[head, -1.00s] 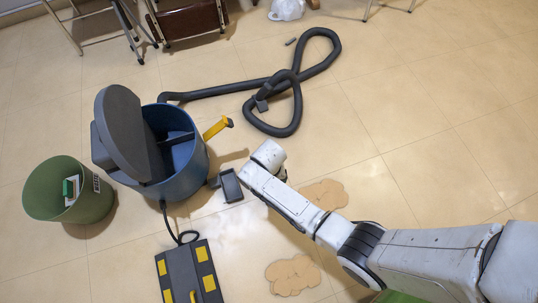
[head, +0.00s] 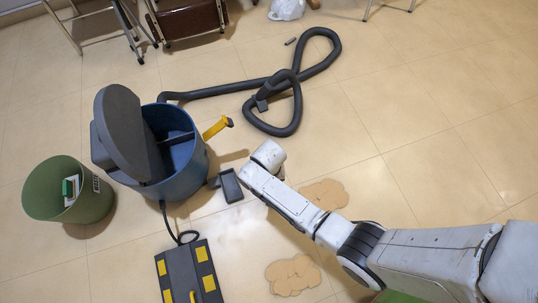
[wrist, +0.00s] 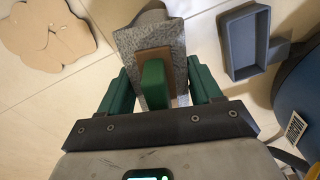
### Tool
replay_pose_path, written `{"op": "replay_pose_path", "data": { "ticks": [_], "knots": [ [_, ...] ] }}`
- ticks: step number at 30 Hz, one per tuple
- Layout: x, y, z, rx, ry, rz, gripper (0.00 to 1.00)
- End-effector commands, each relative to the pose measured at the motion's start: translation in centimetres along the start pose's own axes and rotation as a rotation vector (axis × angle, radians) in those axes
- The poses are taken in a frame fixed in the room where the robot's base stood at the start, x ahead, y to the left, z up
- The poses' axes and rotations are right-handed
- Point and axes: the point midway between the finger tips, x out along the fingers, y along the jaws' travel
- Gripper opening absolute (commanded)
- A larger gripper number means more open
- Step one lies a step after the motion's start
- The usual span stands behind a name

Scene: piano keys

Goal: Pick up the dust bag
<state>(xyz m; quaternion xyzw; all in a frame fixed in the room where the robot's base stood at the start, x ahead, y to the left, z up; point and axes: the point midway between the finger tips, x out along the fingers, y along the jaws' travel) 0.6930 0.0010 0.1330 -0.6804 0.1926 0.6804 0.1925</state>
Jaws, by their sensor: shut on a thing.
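The dust bag (wrist: 148,38) is a grey speckled bag with a brown plate and a green block on it. It shows in the wrist view between the two green fingers of my gripper (wrist: 160,70), which is shut on it. In the head view my wrist hides the bag and the fingers. The bag is near the open blue vacuum tank (head: 185,180), to the right of it in the head view. Whether the bag touches the floor cannot be told.
The vacuum's grey lid (head: 127,133) stands open. A small grey tray (head: 231,187) lies beside the tank; it also shows in the wrist view (wrist: 245,45). A green bin (head: 93,203), black hose (head: 333,60), black-yellow pedal unit (head: 187,272) and flat brown patches (head: 293,275) are around.

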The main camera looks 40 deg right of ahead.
Motion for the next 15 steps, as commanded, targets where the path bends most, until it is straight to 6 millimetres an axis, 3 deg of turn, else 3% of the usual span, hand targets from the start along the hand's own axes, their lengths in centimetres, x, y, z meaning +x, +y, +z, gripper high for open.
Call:
{"op": "replay_pose_path", "data": {
  "ticks": [10, 15],
  "knots": [
    [-0.2, 0.0, 0.0, 0.0, 0.001, 0.0, 0.12],
    [-1.3, 0.0, 0.0, 0.0, 0.001, -0.001, 0.12]
  ]
}}
